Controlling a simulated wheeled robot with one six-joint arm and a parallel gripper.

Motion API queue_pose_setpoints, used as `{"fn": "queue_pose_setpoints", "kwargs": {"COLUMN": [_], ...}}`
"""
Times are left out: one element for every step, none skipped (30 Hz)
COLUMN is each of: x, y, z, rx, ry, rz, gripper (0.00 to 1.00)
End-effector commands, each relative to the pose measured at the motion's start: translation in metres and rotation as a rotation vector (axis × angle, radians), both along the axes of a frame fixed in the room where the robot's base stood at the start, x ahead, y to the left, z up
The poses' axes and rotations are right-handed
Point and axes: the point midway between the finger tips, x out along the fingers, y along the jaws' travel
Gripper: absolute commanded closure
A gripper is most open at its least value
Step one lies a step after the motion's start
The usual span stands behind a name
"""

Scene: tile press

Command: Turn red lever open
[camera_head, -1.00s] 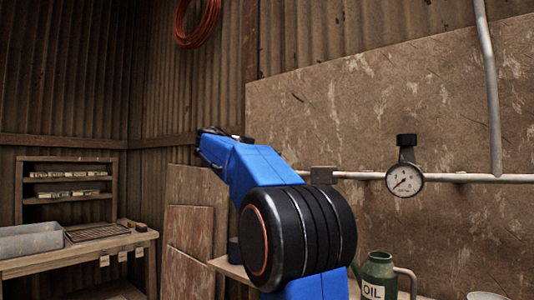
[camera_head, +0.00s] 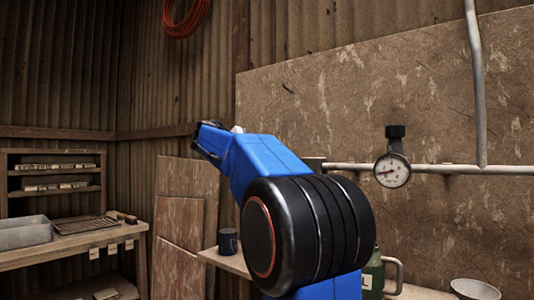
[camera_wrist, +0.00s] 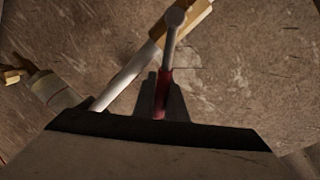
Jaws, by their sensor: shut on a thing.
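The red lever (camera_wrist: 164,88) shows in the wrist view, its red grip running down between the dark fingers of my gripper (camera_wrist: 163,102). My gripper is shut on the red grip. A bare grey arm of the lever runs up from the grip to a round grey end (camera_wrist: 175,17) beside a tan, brass-like fitting (camera_wrist: 188,20). The lower end of the grip is hidden behind the dark gripper body. In the head view, my arm hides the lever and the gripper.
A pale pipe (camera_wrist: 125,78) runs slantwise past the lever. The head view shows a gauge (camera_head: 392,170) on the wall pipe, its needle pointing left. Below are an oil can (camera_head: 373,275), a bowl (camera_head: 475,289) and a dark mug (camera_head: 228,241). A workbench (camera_head: 80,250) stands at left.

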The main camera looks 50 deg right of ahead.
Motion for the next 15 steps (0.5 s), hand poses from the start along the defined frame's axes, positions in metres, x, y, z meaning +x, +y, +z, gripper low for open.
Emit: {"fn": "queue_pose_setpoints", "kwargs": {"x": [-0.0001,0.0000,0.0000,0.0000,0.0000,0.0000,0.0000,0.0000,0.0000,0.0001,0.0001,0.0001,0.0000,0.0001,0.0001], "y": [0.0001,0.0002,0.0001,0.0001,0.0001,0.0001,0.0001,0.0001,0.0001,0.0001,0.0001,0.0001,0.0001,0.0001,0.0000], "z": [-0.0003,-0.0003,-0.0003,-0.0002,-0.0003,-0.0003,-0.0003,-0.0003,-0.0003,-0.0002,-0.0002,-0.0002,-0.0001,0.0000,-0.0001], "rx": [0.000,0.000,0.000,0.000,0.000,0.000,0.000,0.000,0.000,0.000,0.000,0.000,0.000,0.000,0.000], "ry": [0.000,0.000,0.000,0.000,0.000,0.001,0.001,0.001,0.001,0.001,0.001,0.001,0.001,0.001,0.001], "rz": [0.000,0.000,0.000,0.000,0.000,0.000,0.000,0.000,0.000,0.000,0.000,0.000,0.000,0.000,0.000], "gripper": [1.00,1.00,1.00,1.00,1.00,1.00,1.00,1.00,0.82,0.74,0.70,0.70,0.70,0.70,0.70]}}
